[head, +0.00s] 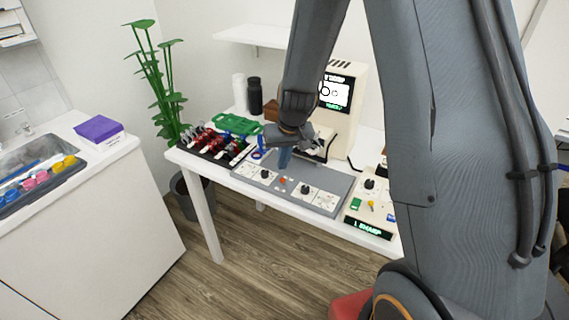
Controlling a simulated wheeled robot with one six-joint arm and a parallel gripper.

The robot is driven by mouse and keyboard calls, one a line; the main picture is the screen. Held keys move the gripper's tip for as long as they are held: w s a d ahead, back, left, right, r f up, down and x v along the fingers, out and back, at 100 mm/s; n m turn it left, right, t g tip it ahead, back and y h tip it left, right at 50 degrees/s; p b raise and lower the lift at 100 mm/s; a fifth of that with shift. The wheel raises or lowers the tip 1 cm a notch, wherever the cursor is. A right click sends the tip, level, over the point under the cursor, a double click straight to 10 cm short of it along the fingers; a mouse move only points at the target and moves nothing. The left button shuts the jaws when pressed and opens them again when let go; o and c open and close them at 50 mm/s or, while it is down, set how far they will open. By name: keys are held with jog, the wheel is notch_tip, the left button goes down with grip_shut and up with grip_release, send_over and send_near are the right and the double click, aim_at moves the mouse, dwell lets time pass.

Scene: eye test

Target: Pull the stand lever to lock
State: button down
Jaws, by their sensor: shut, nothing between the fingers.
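The cream eye test machine (346,118) with a lit screen (335,92) stands on the white table. A grey panel (322,182) with knobs and a red button lies in front of it. My gripper (284,164) points down over the back part of this panel, in front of the machine. Its fingers look shut, with nothing seen between them. I cannot make out the stand lever for certain; my wrist and forearm cover part of the machine's base. I cannot tell whether the gripper touches anything.
A black rack (208,153) with red items and a green tray (236,125) stand left of the panel. A cream control box (367,207) is at the right. Two bottles stand behind. My arm hides the table's right side.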

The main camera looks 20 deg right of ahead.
jog(key=shift+w+a+r+p, duration=0.25)
jog(key=shift+w+r+p, duration=0.2)
jog(key=shift+w+r, duration=0.4)
jog(key=s+a+r+b, duration=0.2)
jog(key=s+a+r, duration=0.2)
jog(key=s, duration=0.3)
jog(key=shift+r, duration=0.4)
jog(key=shift+s, duration=0.1)
jog(key=s+d+r+g, duration=0.1)
jog(key=s+d, duration=0.1)
jog(key=s, duration=0.6)
jog(key=s+d+r+g, duration=0.1)
jog(key=s+d, duration=0.2)
jog(key=s, duration=0.5)
jog(key=shift+d+h, duration=0.35)
jog(key=shift+h, duration=0.05)
jog(key=shift+r, duration=0.1)
